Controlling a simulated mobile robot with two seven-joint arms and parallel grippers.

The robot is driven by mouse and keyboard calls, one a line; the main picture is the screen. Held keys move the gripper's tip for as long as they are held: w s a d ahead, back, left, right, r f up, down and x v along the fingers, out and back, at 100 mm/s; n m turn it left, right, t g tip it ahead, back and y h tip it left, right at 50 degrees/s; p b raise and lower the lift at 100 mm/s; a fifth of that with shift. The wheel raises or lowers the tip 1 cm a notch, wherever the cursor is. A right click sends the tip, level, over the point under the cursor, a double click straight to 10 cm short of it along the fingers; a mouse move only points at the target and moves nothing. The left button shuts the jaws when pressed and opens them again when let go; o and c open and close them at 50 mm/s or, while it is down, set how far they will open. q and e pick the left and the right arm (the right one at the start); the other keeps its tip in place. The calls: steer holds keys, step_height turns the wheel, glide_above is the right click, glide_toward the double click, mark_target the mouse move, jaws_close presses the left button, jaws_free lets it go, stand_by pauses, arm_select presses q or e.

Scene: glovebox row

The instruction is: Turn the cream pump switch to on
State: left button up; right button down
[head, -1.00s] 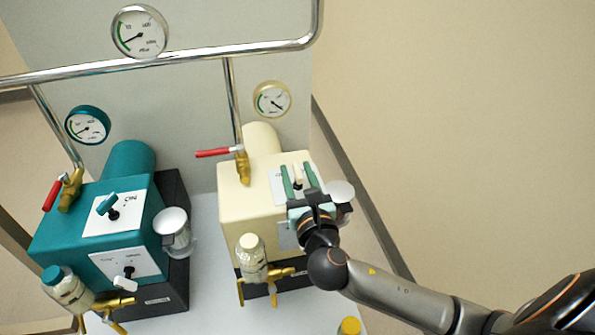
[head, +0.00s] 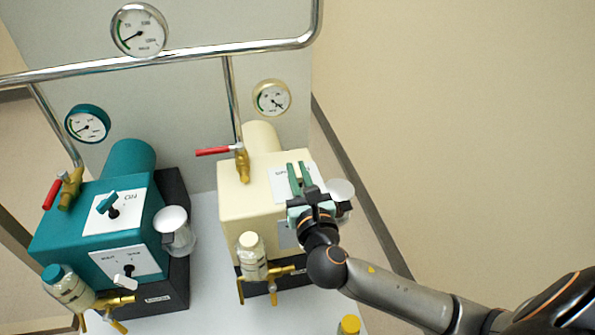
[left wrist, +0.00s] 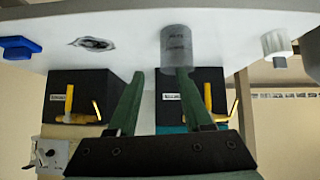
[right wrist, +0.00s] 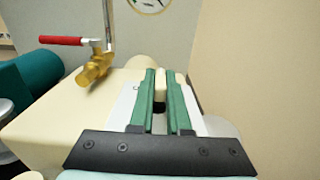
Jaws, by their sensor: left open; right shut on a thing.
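The cream pump (head: 240,205) stands right of the teal pump in the head view, with a white switch plate (head: 280,185) on its top. My right gripper (head: 299,170) is above this plate. In the right wrist view my right gripper (right wrist: 161,75) is shut on the cream switch knob (right wrist: 161,88), which shows between its green fingers. The fingers hide the plate's markings. My left gripper (left wrist: 160,72) shows only in the left wrist view. It is open and empty, apart from a grey labelled cylinder (left wrist: 176,45) beyond it.
The teal pump (head: 70,235) has its own switch (head: 108,204). A red-handled valve (head: 215,152) rises behind the cream pump, and a clear cup (head: 341,190) stands close beside my right gripper. A glass bottle (head: 252,262) hangs in front. The wall side at right is free.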

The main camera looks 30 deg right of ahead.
steer(key=shift+r+m+h+p, duration=0.15)
steer(key=shift+m+h+p, duration=0.35)
steer(key=shift+h+p, duration=0.25)
steer(key=shift+a+m+g+h+p, duration=0.1)
steer(key=shift+m+g+h+p, duration=0.45)
steer(key=shift+h, duration=0.3)
steer(key=m+g+h+p, duration=0.1)
steer(key=m+g+h, duration=0.1)
steer(key=h, duration=0.1)
steer(key=shift+m+h+p, duration=0.3)
steer(key=shift+m, duration=0.05)
steer(key=shift+m+g+h, duration=0.5)
steer(key=shift+g+h, duration=0.1)
steer(key=shift+g, duration=0.05)
steer(key=shift+p, duration=0.3)
steer(key=c, duration=0.9)
jaws_free()
